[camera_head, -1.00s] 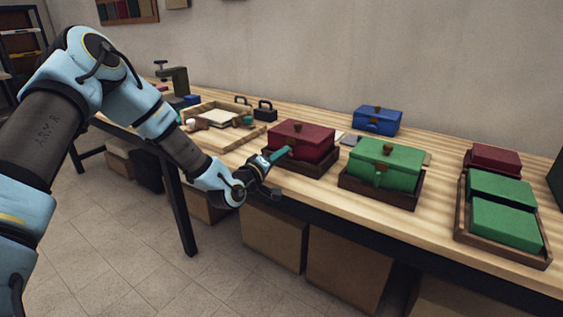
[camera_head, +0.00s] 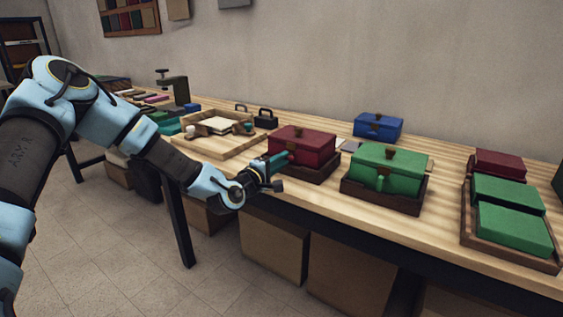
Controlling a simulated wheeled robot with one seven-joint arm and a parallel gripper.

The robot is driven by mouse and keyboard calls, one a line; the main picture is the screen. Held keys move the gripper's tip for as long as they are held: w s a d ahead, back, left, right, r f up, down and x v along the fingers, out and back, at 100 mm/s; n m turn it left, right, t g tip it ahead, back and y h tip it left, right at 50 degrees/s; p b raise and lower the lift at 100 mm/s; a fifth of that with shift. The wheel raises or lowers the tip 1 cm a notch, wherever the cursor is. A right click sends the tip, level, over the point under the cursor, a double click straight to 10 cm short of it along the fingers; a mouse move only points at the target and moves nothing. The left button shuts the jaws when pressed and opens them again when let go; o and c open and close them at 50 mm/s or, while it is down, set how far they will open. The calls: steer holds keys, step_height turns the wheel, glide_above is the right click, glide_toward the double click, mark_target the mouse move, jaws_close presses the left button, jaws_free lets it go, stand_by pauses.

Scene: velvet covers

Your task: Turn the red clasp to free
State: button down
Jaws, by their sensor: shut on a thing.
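The red velvet box (camera_head: 306,147) sits in a dark wooden tray (camera_head: 318,175) near the front edge of the bench. A small brown fitting (camera_head: 302,131) shows on its lid. My gripper (camera_head: 284,159) is at the box's front left, its teal fingers against the front face. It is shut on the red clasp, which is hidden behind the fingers. I cannot tell how far the clasp is turned.
A green box (camera_head: 386,172) stands in its own tray to the right, and a blue box (camera_head: 377,126) behind. A tray of green and red boxes (camera_head: 512,231) is at far right. A wooden tray (camera_head: 205,144) and a black padlock-like item (camera_head: 266,118) lie left.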

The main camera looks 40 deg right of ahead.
steer(key=c, duration=0.8)
jaws_free()
steer(key=shift+c, duration=0.2)
steer(key=b+v, duration=0.2)
steer(key=v, duration=0.8)
steer(key=shift+a, duration=0.4)
